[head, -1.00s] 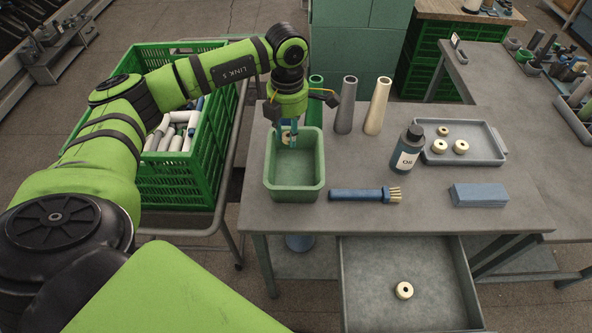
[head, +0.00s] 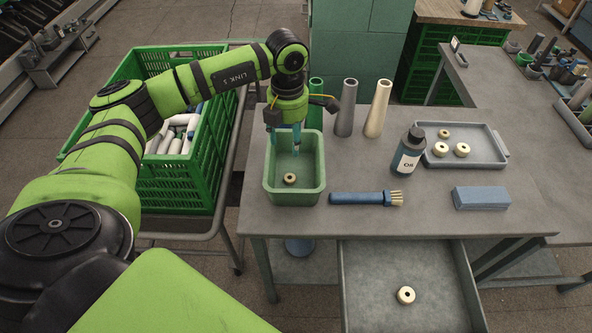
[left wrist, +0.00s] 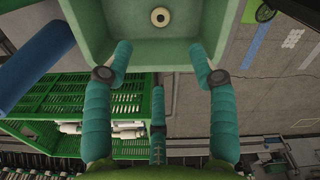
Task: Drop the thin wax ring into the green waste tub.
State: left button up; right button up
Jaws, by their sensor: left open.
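A thin wax ring (head: 290,179), cream with a dark centre, lies on the floor of the green waste tub (head: 294,197). In the left wrist view the ring (left wrist: 160,16) lies inside the tub (left wrist: 162,54), beyond my fingertips. My left gripper (head: 296,151) points down over the back part of the tub, its teal fingers apart and empty. In the left wrist view the gripper (left wrist: 160,60) shows clear space between its fingertips and does not touch the ring. My right gripper is not in view.
A tray (head: 490,157) holds several cream rings, and another ring (head: 405,295) lies in the open drawer (head: 375,285). A dark bottle (head: 409,150), a brush (head: 365,198), a blue block (head: 481,198) and several cones (head: 347,108) stand or lie around the tub. A green crate (head: 178,190) is left.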

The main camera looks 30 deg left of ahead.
pick_arm(q)
notch_tip(320, 180, up, 11)
dwell(0.3)
jog(key=shift+r, duration=0.1)
